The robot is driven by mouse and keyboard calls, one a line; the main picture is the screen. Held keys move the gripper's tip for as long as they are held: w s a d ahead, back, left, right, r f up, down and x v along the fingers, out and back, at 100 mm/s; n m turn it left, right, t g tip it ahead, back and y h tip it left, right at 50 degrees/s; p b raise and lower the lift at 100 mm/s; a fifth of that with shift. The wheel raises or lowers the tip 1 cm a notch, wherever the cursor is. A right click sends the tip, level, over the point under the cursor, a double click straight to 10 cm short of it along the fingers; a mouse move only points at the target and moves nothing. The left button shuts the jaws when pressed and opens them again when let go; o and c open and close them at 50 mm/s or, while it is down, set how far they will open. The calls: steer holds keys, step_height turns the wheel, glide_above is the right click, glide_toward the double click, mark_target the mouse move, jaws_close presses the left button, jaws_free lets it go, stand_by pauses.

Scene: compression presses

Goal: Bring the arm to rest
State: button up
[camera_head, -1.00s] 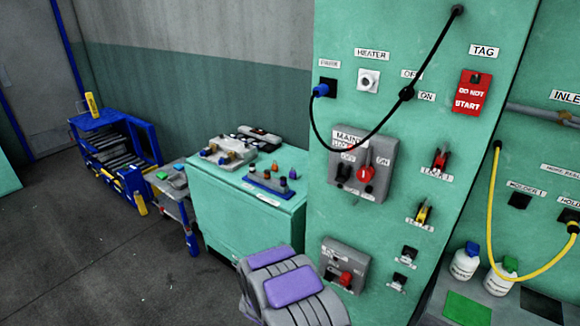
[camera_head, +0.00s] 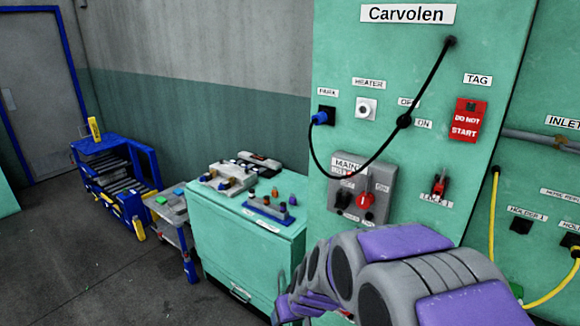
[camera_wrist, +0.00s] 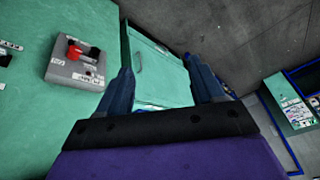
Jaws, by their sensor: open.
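My arm (camera_head: 410,270), grey with purple pads, reaches across the lower right of the head view, in front of the green press panel (camera_head: 390,60). My gripper (camera_wrist: 163,80) shows in the wrist view with two dark blue fingers spread apart and nothing between them. Beyond the fingers is the green cabinet, seen apart from them. In the head view I cannot make out the fingertips clearly. The arm hides the lower part of the panel.
The panel carries a grey main switch box (camera_head: 378,190), a red tag (camera_head: 467,119) and a hanging black cable (camera_head: 432,75). A green cabinet (camera_head: 235,240) with parts on top stands left of it. A blue rack (camera_head: 115,180) stands farther left. Open floor (camera_head: 60,270) lies at lower left.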

steer(key=s+d+r+g, duration=0.1)
steer(key=s+d+r, duration=0.2)
steer(key=s, duration=0.5)
steer(key=s+d+r+m+g+h, duration=0.1)
steer(key=s+d+r+g, duration=0.1)
steer(key=s, duration=0.6)
steer(key=shift+d+r, duration=0.7)
steer(key=shift+d, duration=0.5)
steer(key=s+d+r+m+g, duration=0.1)
steer(key=s+d, duration=0.1)
steer(key=s, duration=0.2)
steer(key=s+d+h, duration=0.1)
steer(key=s+d, duration=0.1)
steer(key=s, duration=0.3)
steer(key=s+d+r+m+g, duration=0.1)
steer(key=s+d, duration=0.1)
steer(key=s, duration=0.3)
steer(key=shift+s+d+r+m+g+h, duration=0.1)
steer(key=shift+d+r+m+g+h, duration=0.2)
steer(key=shift+h, duration=0.1)
steer(key=shift+c, duration=0.3)
